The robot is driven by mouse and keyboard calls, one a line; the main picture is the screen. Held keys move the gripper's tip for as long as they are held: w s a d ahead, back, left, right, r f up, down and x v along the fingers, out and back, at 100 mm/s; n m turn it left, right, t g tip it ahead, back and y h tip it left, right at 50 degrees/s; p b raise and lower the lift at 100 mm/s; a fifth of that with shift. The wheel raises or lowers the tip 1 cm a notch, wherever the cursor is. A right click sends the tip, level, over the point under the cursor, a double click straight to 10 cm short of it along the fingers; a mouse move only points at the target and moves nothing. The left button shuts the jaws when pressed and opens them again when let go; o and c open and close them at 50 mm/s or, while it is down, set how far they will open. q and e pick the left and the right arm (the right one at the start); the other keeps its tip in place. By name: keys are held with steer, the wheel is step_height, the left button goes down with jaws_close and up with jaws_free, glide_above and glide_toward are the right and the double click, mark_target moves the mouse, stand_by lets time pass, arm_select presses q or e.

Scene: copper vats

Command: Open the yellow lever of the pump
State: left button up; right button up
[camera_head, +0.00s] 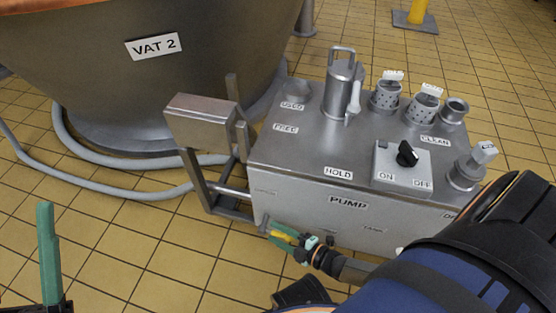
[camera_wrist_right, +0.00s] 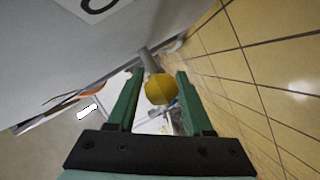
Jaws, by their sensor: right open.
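The pump (camera_head: 345,204) is a grey metal box standing on the floor, with labels on its top and front. My right gripper (camera_head: 286,236) is low at the pump's front face, near its left corner. A small patch of the yellow lever (camera_head: 284,234) shows between its green fingers. In the right wrist view, the lever's round yellow knob (camera_wrist_right: 160,89) sits between the open fingers (camera_wrist_right: 158,76), with a gap to the right finger; contact on the left is unclear. A green finger of my left gripper (camera_head: 48,255) stands at the lower left, away from the pump.
The large Vat 2 (camera_head: 100,75) stands at the back left, with a grey hose (camera_head: 125,188) on the floor. A metal bracket (camera_head: 205,122) juts from the pump's left side. A black switch (camera_head: 407,153) tops the pump. The tiled floor in front is clear.

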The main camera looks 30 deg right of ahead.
jaws_close()
stand_by(0.3)
